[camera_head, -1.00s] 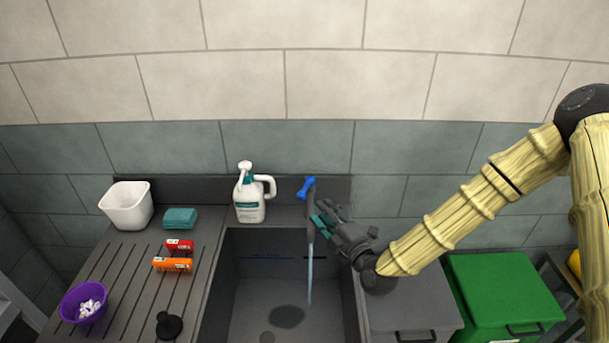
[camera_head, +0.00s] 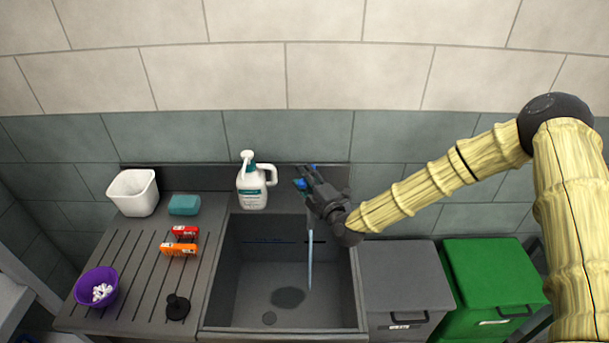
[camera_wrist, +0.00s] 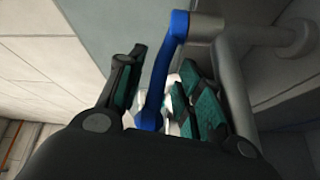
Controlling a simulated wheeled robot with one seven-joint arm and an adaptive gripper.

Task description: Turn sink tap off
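The sink tap has a grey spout and body (camera_wrist: 236,85) with a blue lever handle (camera_wrist: 158,75). In the head view the blue handle (camera_head: 300,184) shows at my gripper's fingertips, and most of the tap is hidden behind the gripper. A thin stream of water (camera_head: 310,260) runs down into the grey sink (camera_head: 245,265).
A white pump jug (camera_head: 252,188) stands behind the sink, left of the tap. The left drainboard (camera_head: 140,262) holds a white tub (camera_head: 133,192), teal sponge (camera_head: 184,205), red and orange boxes (camera_head: 179,249), purple bowl (camera_head: 97,288) and black stopper (camera_head: 177,307). Grey (camera_head: 405,275) and green (camera_head: 492,275) bins stand right.

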